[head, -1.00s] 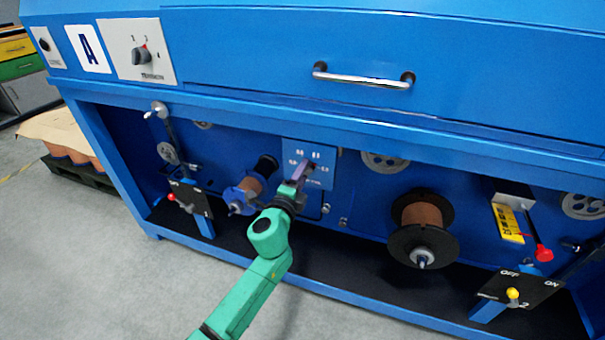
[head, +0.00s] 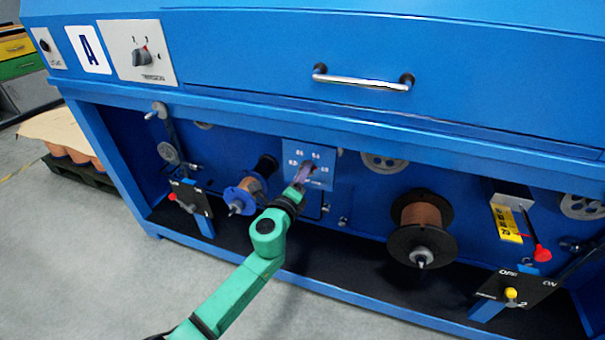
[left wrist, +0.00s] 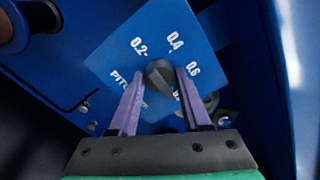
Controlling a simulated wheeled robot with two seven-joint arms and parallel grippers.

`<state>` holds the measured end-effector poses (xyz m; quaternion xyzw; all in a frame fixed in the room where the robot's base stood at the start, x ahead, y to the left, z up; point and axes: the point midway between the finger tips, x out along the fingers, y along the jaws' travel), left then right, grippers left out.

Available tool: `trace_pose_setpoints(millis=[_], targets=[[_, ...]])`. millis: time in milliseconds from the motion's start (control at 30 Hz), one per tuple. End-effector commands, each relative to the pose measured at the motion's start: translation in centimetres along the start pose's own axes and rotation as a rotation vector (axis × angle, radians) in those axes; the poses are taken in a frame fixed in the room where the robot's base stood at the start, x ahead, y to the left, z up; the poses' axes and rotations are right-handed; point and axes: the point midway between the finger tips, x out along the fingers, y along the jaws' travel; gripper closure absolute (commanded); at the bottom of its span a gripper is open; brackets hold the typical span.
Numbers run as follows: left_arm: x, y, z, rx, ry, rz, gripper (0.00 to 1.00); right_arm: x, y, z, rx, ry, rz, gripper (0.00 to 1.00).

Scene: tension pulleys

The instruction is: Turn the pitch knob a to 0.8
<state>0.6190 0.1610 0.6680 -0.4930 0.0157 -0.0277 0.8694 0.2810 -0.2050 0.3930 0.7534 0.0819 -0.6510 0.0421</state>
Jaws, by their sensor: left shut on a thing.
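The pitch knob (left wrist: 160,76) is a dark, pointed knob on a blue plate marked 0.2, 0.4 and 0.6, with part of another mark half hidden. My right gripper is in neither view.
A copper spool (head: 424,216) stands right of the plate, and a smaller spool (head: 250,187) left of it. A tension dial (head: 142,57) is at upper left. A drawer handle (head: 363,79) is above. Black switch plates (head: 518,288) sit at both lower sides.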

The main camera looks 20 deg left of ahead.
Motion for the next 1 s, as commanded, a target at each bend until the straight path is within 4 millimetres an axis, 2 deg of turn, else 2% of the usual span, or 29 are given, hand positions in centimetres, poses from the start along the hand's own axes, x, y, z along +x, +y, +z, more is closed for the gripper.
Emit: trace_pose_setpoints(millis=[233,267,300,333,633,733,800,867,1000], targets=[[0.0,0.1,-0.1,0.001,0.002,0.002,1.00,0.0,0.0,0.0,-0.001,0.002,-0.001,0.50],[0.0,0.1,-0.1,0.001,0.002,0.002,0.45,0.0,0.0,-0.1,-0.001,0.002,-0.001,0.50],[0.0,0.1,-0.1,0.001,0.002,0.002,0.29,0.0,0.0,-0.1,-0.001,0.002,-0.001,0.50],[0.0,0.1,-0.1,0.001,0.002,0.002,0.22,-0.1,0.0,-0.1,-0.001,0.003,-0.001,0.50],[-0.1,0.0,0.0,0.000,0.001,0.001,0.22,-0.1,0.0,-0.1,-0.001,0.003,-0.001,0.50],[-0.7,0.1,-0.1,0.000,0.002,0.002,0.22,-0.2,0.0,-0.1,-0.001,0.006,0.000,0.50],[-1.7,0.1,-0.1,0.000,0.003,0.002,0.22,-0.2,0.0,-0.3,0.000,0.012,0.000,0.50],[-3.0,0.0,-0.1,0.001,0.004,0.002,0.22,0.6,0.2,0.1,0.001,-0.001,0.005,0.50],[-7.1,0.3,-0.2,0.001,0.005,0.004,0.22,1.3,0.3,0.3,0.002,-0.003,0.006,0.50]])
